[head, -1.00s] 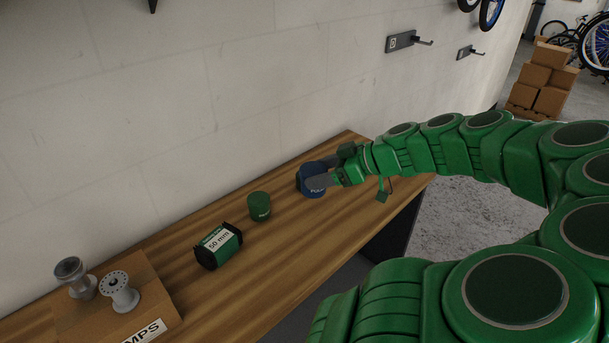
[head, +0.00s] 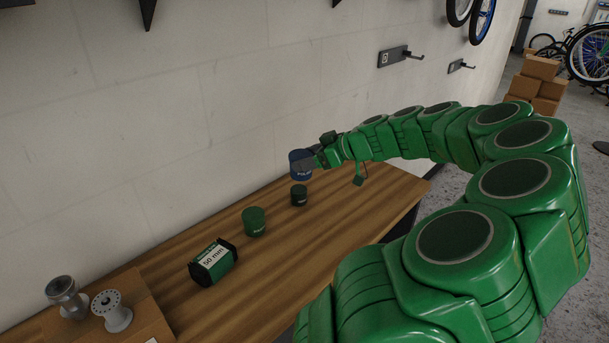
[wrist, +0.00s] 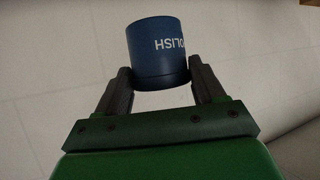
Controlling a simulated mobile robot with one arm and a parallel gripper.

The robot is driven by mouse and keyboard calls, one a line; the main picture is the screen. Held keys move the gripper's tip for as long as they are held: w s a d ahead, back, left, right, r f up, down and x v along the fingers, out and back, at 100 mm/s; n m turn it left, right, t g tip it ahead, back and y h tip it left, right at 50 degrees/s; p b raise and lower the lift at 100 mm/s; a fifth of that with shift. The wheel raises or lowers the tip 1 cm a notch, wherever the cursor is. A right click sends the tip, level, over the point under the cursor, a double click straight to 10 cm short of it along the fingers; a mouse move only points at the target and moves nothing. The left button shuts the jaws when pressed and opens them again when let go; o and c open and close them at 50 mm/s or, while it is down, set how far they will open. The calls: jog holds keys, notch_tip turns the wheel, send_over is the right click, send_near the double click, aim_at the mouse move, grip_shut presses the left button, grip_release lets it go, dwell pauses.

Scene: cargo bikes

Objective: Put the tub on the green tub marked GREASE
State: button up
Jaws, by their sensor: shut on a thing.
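A blue tub (head: 299,166), lettered POLISH, is held up in my gripper (head: 311,161). The wrist view shows the blue tub (wrist: 157,52) between the two dark fingers of my gripper (wrist: 162,82). Below it, apart from it, a small dark green tub (head: 299,195) stands on the workbench. To the left stands a wider, brighter green tub (head: 254,222). Both green tubs have small labels that I cannot read clearly, so I cannot tell which says GREASE.
On the wooden workbench (head: 350,209), a green and black box marked 50 mm (head: 212,262) lies left of the tubs. Two grey hubs (head: 112,311) stand on cardboard at the lower left. The bench's right end is bare.

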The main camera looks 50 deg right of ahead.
aim_at(307, 156)
jog(key=w+d+f, duration=0.1)
jog(key=w+d, duration=0.1)
jog(key=shift+w+d+f, duration=0.1)
jog(key=shift+w+f, duration=0.25)
jog(key=shift+w+d+f, duration=0.55)
jog(key=shift+w+f, duration=0.05)
jog(key=shift+f, duration=0.35)
jog(key=shift+w+d+f, duration=0.5)
jog(key=shift+w+f, duration=0.15)
jog(key=shift+f, duration=0.35)
jog(key=shift+w+d+f, duration=0.55)
jog(key=shift+w+f, duration=0.05)
jog(key=shift+f, duration=1.95)
jog(key=shift+f, duration=0.1)
jog(key=o, duration=1.2)
jog(key=v, duration=1.2)
